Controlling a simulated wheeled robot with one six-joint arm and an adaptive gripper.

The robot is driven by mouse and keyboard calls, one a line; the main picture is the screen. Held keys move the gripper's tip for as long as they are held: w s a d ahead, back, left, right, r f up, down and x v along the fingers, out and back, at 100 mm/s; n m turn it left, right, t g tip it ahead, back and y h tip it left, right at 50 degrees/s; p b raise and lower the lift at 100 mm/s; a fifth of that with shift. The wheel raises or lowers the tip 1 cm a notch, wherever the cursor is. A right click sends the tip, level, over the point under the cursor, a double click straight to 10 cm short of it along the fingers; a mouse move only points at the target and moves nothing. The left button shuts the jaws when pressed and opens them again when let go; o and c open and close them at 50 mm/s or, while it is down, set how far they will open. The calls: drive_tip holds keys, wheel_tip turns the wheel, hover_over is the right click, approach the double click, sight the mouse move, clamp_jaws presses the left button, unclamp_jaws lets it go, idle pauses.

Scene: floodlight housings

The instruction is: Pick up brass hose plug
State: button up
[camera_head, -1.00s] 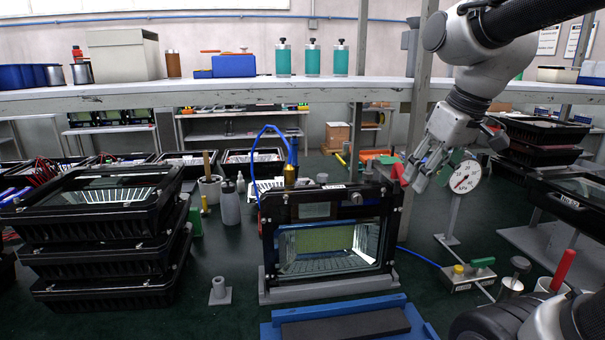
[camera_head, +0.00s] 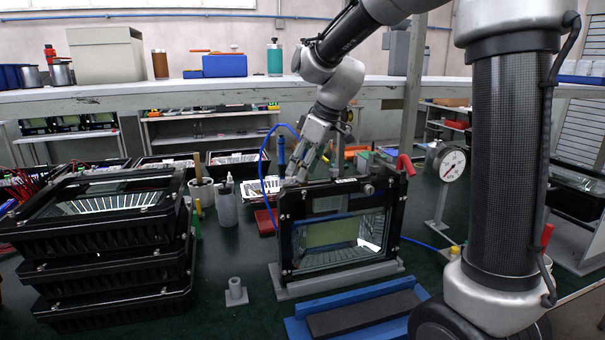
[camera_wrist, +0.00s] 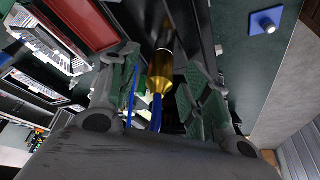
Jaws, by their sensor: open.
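The brass hose plug (camera_wrist: 160,72) shows in the wrist view, with the blue hose (camera_wrist: 157,112) running from its near end. My gripper (camera_head: 297,176) is open at the top left corner of the upright black floodlight housing (camera_head: 287,250). In the wrist view, the plug lies between the two green-padded fingers of my gripper (camera_wrist: 163,82), and I see no clear contact. In the head view my fingers hide the plug; the blue hose (camera_head: 264,170) loops down to the left of them.
A red hooked handle (camera_head: 405,164) and a dial gauge (camera_head: 452,165) stand right of the housing. Stacked black housings (camera_head: 105,260) fill the left. A blue-edged pad (camera_head: 300,328) lies in front. A grey bottle (camera_head: 226,205) and a red tray (camera_head: 264,222) are left of my gripper.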

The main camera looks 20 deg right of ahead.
drive_tip(key=shift+f, duration=0.25)
clamp_jaws()
drive_tip(key=shift+r, duration=0.15)
